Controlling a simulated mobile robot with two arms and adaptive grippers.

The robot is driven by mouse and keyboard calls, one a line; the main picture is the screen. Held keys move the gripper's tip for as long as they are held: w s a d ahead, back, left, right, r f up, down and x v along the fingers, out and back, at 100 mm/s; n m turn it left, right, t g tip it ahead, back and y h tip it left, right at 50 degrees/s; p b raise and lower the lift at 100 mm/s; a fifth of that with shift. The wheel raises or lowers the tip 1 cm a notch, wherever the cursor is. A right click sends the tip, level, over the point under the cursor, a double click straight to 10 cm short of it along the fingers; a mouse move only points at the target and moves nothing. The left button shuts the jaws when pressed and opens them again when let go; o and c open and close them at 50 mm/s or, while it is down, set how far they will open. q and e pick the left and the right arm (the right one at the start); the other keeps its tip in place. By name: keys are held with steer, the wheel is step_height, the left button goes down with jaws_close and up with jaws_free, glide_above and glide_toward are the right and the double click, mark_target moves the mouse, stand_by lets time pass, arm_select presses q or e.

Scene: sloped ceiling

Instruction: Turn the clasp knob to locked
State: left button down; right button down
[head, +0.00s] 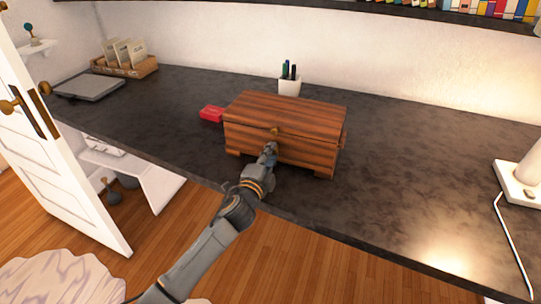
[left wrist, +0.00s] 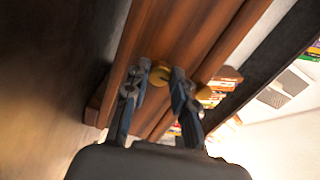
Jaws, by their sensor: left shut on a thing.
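A wooden box (head: 285,118) with a closed lid stands on the dark desktop. A small brass piece (head: 276,130) shows at the middle of its front, near the lid seam. My left gripper (head: 270,148) reaches the front of the box just below that piece. In the left wrist view its two fingers (left wrist: 155,82) are closed on a round brass knob (left wrist: 159,73) on the box front. The fingers partly cover the knob, so its turned position cannot be told. My right gripper is not in view.
A red object (head: 211,114) lies left of the box. A white pen cup (head: 289,86) stands behind it. A grey flat device (head: 89,87) and a wooden card tray (head: 124,66) are at the far left. The desktop right of the box is clear up to a white lamp (head: 520,182).

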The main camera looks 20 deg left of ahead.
arm_select(q)
steer(key=shift+n, duration=0.4)
steer(key=c, duration=1.1)
jaws_free()
steer(key=s, duration=1.2)
steer(key=shift+a, duration=0.25)
steer(key=shift+f, duration=0.1)
